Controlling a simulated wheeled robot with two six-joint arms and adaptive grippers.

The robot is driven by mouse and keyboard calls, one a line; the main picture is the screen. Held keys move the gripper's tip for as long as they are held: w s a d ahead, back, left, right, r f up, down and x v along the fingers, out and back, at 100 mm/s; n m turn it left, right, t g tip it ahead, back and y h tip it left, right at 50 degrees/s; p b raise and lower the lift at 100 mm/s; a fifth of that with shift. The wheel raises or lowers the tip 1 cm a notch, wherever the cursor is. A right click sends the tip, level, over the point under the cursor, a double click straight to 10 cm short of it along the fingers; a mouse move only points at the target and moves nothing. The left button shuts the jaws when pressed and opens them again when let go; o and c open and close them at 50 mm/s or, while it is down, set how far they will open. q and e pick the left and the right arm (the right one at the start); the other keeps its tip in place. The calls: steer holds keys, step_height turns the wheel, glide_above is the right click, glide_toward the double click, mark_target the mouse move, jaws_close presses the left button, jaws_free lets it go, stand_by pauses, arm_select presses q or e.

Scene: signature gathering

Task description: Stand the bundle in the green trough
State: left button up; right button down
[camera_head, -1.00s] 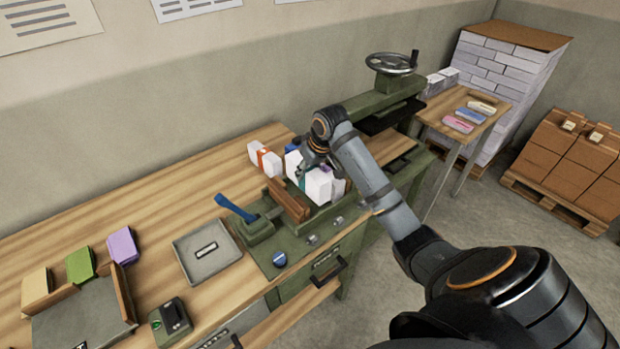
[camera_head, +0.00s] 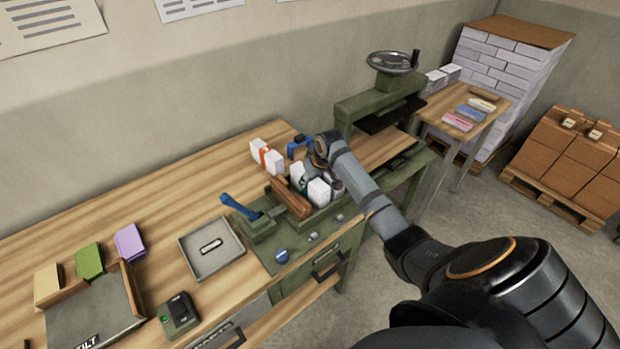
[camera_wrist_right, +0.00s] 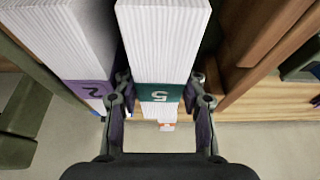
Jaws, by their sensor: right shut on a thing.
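The white bundle with a teal label 5 (camera_wrist_right: 163,50) is upright between the fingers of my right gripper (camera_wrist_right: 160,108); it also shows in the head view (camera_head: 299,174). My right gripper is shut on it from behind, and it stands in or just over the green trough (camera_head: 328,219). A second white bundle with a purple label 2 (camera_wrist_right: 70,45) stands beside it, and shows in the head view (camera_head: 318,191). The trough floor is hidden, so I cannot tell whether the held bundle touches it. My left gripper is not in view.
A brown wooden block (camera_head: 289,199) stands at the trough's left, close to the held bundle. A white bundle with an orange band (camera_head: 266,158) is on the bench behind. A grey tray (camera_head: 211,247) and a blue-handled lever (camera_head: 239,207) lie left. A green press (camera_head: 380,100) stands right.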

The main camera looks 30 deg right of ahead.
steer(key=c, duration=1.1)
jaws_free()
steer(key=shift+f, duration=0.1)
steer(key=shift+o, duration=0.2)
steer(key=b+v, duration=0.2)
steer(key=v, duration=0.9)
steer(key=shift+s+r, duration=0.15)
steer(key=shift+r, duration=0.55)
steer(key=shift+f, duration=0.1)
